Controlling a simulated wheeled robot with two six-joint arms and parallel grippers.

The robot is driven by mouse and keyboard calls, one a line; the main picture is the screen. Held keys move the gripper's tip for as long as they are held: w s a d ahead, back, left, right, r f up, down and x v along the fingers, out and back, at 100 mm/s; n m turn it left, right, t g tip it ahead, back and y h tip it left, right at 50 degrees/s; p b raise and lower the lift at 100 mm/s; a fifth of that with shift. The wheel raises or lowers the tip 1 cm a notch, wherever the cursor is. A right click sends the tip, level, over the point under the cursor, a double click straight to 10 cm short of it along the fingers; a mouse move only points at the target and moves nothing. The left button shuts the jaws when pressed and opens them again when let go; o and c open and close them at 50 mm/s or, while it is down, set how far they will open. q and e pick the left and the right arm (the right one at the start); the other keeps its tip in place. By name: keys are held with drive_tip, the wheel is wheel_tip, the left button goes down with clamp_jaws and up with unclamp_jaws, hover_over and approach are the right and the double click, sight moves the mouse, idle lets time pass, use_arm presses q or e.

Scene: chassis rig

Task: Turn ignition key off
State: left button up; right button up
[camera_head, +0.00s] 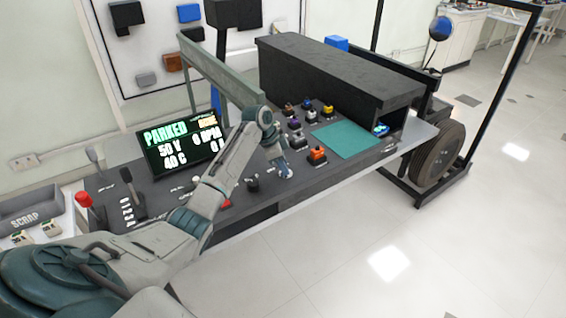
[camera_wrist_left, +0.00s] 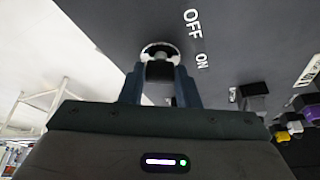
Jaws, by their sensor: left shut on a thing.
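My left gripper (camera_head: 286,171) reaches over the front part of the dark console, left of the teal mat. In the left wrist view its two fingers (camera_wrist_left: 159,80) are shut on the ignition key (camera_wrist_left: 159,70), a small dark block between the fingertips. The key sits at a round silver lock ring (camera_wrist_left: 161,48) on the grey panel. White OFF and ON labels (camera_wrist_left: 193,24) stand to the right of the ring. The key's exact angle is hard to tell. In the head view the gripper hides the key. My right gripper is not in view.
A screen (camera_head: 181,142) reads PARKED, 50 V, 40 C and 0 RPM. A red-knobbed lever (camera_head: 84,200) and a black lever (camera_head: 127,178) stand at the left. Several coloured switches (camera_head: 317,154) lie right of my gripper, before a black housing (camera_head: 335,70). A teal mat (camera_head: 346,139) is bare.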

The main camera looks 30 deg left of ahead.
use_arm(q)
drive_tip(key=n+p, duration=0.1)
drive_tip(key=p, duration=0.1)
drive_tip(key=n+t+y+p, duration=0.1)
drive_tip(key=n+p, duration=0.1)
drive_tip(key=r+n+p, duration=0.1)
drive_tip(key=p, duration=0.2)
drive_tip(key=shift+s+d+n, duration=0.1)
drive_tip(key=shift+d+n, duration=0.15)
drive_tip(key=shift+n, duration=0.05)
drive_tip(key=n+y+p, duration=0.1)
drive_tip(key=n+p, duration=0.2)
drive_tip(key=p, duration=0.1)
drive_tip(key=shift+f+t+y, duration=0.1)
drive_tip(key=shift+t+y, duration=0.2)
drive_tip(key=shift+t, duration=0.1)
drive_tip(key=shift+d+f+n+y+p, duration=0.15)
drive_tip(key=shift+n+y+p, duration=0.25)
drive_tip(key=shift+n+p, duration=0.75)
drive_tip(key=shift+n+y+p, duration=0.3)
drive_tip(key=shift+n+p, duration=0.15)
drive_tip(key=shift+n, duration=0.3)
drive_tip(key=o, duration=0.9)
drive_tip(key=shift+o, duration=0.4)
drive_tip(key=shift+f, duration=0.15)
